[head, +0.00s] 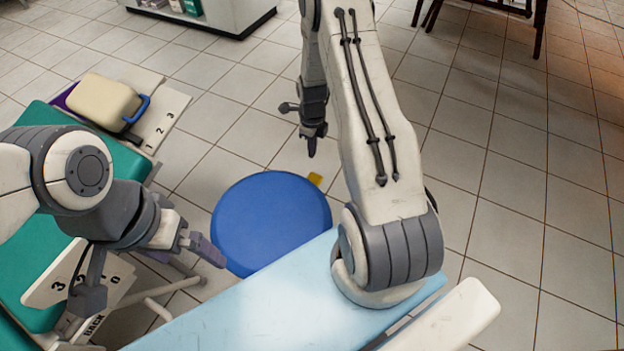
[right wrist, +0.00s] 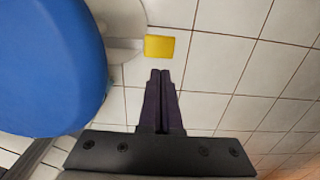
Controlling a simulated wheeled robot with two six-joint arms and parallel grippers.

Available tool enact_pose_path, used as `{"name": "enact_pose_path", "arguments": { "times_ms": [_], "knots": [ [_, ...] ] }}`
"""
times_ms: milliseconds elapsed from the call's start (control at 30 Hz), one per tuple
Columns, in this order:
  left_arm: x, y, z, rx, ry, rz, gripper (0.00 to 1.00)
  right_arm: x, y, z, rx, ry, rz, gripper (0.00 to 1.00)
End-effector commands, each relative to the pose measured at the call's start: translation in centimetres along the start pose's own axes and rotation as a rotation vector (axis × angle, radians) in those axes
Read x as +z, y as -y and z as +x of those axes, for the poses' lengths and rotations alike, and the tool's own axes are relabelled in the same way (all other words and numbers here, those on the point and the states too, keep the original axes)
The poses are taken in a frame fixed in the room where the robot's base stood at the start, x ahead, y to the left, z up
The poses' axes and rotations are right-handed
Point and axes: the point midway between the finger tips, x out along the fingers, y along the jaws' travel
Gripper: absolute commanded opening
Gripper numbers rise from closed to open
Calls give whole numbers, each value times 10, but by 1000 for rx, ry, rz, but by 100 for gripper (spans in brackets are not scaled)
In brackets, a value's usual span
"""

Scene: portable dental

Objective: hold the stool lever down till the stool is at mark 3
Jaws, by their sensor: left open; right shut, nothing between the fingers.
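The stool's round blue seat (head: 270,222) stands on the tiled floor in the middle of the head view. It also fills the left of the right wrist view (right wrist: 45,65). The yellow lever pad (head: 316,179) sticks out past the seat's far right edge and shows whole in the right wrist view (right wrist: 159,47). My right gripper (head: 311,150) is shut and empty, its tips pointing down near the pad; in the wrist view the tips (right wrist: 160,74) appear just short of it, not visibly touching. My left gripper (head: 207,250) is open by the seat's left edge. No stool height mark is readable.
A light-blue surface (head: 250,310) lies in front of the stool. A white cabinet (head: 225,14) is at the back. Floor right of the stool is clear.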

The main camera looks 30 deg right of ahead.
Motion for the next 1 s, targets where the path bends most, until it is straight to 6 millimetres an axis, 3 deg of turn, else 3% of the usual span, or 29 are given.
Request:
{"name": "enact_pose_path", "arguments": {
  "times_ms": [233,367,800,1000],
  "knots": [
    [0,0,0,0,-1,0,100,0,-1,1,1,-1,-3,0],
    [0,0,4,0,0,0,100,0,-1,14,3,-3,-4,0],
    [2,2,31,0,0,0,100,0,-2,105,3,-2,-5,0],
    [2,3,39,0,0,0,100,0,-1,131,1,-1,-5,0]
  ]
}}
